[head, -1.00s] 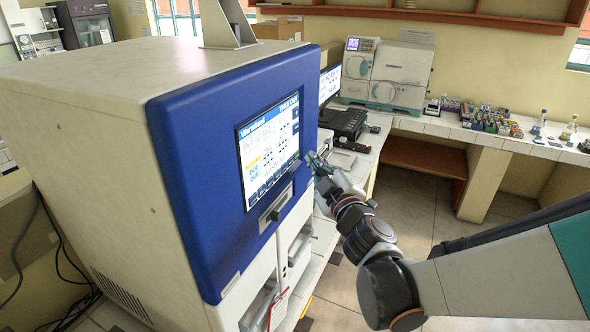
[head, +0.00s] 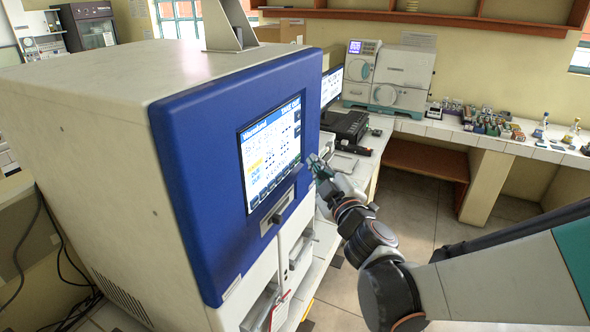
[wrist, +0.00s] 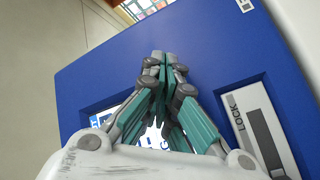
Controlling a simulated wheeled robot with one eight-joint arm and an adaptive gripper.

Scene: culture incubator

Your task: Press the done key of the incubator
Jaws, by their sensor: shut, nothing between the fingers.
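The incubator is a large off-white cabinet with a blue front panel (head: 190,140), at the left in the head view. A lit screen (head: 270,152) with rows of text is set in the panel, and a row of small keys runs along its lower edge. I cannot read which one is the done key. My gripper (head: 314,162) is at the screen's right side, close to the panel; I cannot tell if it touches. In the wrist view my gripper (wrist: 164,62) is shut and empty, and its fingers cover most of the screen (wrist: 103,118).
A grey latch plate marked LOCK (wrist: 258,130) sits beside the screen. Red-tagged lower doors (head: 275,305) stand below the panel. A bench (head: 440,127) with a white instrument (head: 400,75) and small bottles stands behind. Open floor (head: 405,215) lies right of the incubator.

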